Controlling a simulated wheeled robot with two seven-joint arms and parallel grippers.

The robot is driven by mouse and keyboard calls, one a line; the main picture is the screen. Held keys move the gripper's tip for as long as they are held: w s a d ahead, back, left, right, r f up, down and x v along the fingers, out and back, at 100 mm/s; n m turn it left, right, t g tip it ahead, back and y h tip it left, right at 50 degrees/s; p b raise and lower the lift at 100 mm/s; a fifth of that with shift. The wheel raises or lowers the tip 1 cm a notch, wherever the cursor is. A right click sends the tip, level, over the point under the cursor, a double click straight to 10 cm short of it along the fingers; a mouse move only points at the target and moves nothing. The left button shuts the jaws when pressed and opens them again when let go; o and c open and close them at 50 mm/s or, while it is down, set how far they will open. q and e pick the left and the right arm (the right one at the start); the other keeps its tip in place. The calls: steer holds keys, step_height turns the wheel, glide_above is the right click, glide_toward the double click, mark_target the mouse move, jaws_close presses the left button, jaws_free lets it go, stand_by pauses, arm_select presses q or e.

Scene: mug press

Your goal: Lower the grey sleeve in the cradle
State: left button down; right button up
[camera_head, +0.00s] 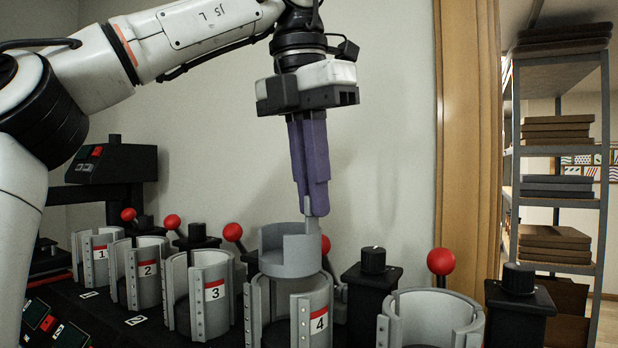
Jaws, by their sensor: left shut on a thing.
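The grey sleeve (286,258) is a short, upright open cylinder with a cut-away in its front wall. It is directly over the cradle marked 4 (318,300), with its lower edge at about the height of the cradle's top. I cannot tell whether they touch. My left gripper (313,208), with purple fingers pointing down, is shut on the sleeve at the upper right part of its wall. The fingertips hide a little of that wall. My right gripper is not in view.
Cradles marked 1 (100,257), 2 (147,270) and 3 (213,293) stand in a row to the left. Another grey cradle (430,310) is at the lower right. Red-knobbed levers (441,262) and black dial posts (373,262) stand behind and between them. A shelf rack (557,150) is farther right.

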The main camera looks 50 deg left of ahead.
mark_target(310, 235)
arm_select(q)
step_height(310, 235, down, 2)
steer(key=shift+f, duration=0.1)
steer(key=shift+f+b, duration=1.95)
steer(key=shift+f, duration=1.25)
steer(key=c, duration=1.8)
jaws_free()
steer(key=r+p, duration=0.1)
steer(key=r, duration=0.2)
steer(key=s+r+p, duration=0.1)
steer(key=r, duration=0.2)
steer(key=r+p, duration=0.2)
steer(key=r, duration=0.2)
steer(key=shift+s+d+r, duration=0.1)
steer(key=shift+s, duration=0.25)
